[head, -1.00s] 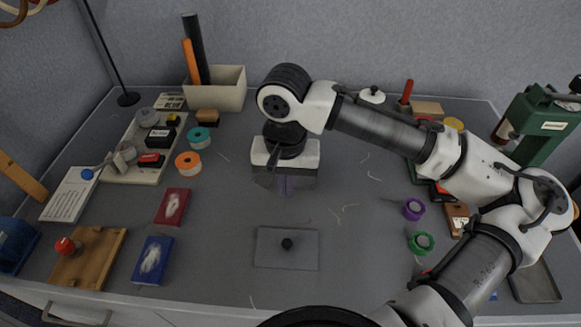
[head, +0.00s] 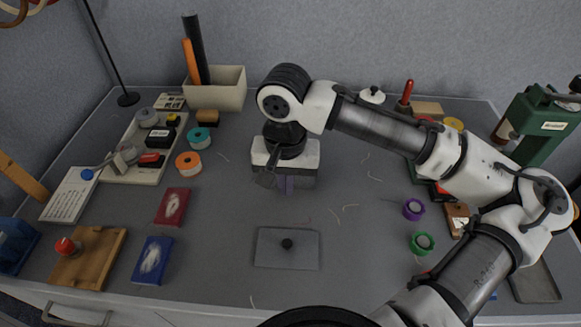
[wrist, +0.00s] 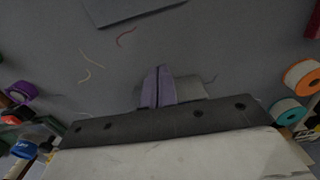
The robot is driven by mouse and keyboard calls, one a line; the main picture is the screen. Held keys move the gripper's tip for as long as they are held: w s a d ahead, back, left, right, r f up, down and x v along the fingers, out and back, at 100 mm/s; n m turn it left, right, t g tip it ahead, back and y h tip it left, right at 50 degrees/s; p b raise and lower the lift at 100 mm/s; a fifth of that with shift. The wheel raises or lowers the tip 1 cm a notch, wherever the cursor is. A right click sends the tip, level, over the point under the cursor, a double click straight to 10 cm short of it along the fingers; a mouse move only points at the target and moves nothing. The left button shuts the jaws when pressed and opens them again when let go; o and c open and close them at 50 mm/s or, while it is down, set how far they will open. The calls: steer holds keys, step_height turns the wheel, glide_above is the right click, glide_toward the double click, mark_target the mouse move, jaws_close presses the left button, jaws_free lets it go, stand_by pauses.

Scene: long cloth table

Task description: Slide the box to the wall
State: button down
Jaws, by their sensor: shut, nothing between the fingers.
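My gripper (head: 287,185) is shut and empty, pointing down over the middle of the table. In the wrist view its purple fingertips (wrist: 157,75) are together with nothing between them. A beige open box (head: 230,92) stands at the back left close to the grey wall (head: 350,45), with a black and an orange roll upright at its left end. A flat red box (head: 173,206) and a flat blue box (head: 153,260) lie at the left front, apart from my gripper. I cannot tell which box the task means. The wrist and arm hide part of the table behind them.
A grey plate with a knob (head: 270,253) lies in front of my gripper. A tray of small items (head: 118,170) and tape spools are left. Purple (head: 413,209) and green (head: 422,243) spools and a green machine (head: 540,125) are right. Thin thread scraps lie between.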

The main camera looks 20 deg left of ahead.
steer(key=shift+f, duration=0.1)
stand_by(0.6)
steer(key=shift+f+b, duration=0.8)
steer(key=shift+f, duration=0.6)
steer(key=shift+r+p, duration=0.35)
steer(key=shift+p, duration=0.2)
steer(key=shift+w, duration=0.1)
steer(key=shift+w+a+p, duration=0.2)
steer(key=shift+w+p, duration=0.05)
steer(key=shift+w, duration=0.95)
steer(key=shift+w+a+p, duration=0.25)
steer(key=shift+w, duration=0.9)
steer(key=shift+w+a+p, duration=0.2)
steer(key=shift+w+p, duration=0.05)
steer(key=shift+w, duration=0.95)
steer(key=shift+w+a+p, duration=0.2)
steer(key=shift+w+p, duration=0.2)
steer(key=shift+w, duration=0.8)
steer(key=shift+w+a+p, duration=0.25)
steer(key=shift+w+p, duration=0.1)
steer(key=shift+w, duration=0.9)
steer(key=shift+w+a+p, duration=0.2)
steer(key=shift+w+p, duration=0.2)
steer(key=shift+w, duration=0.8)
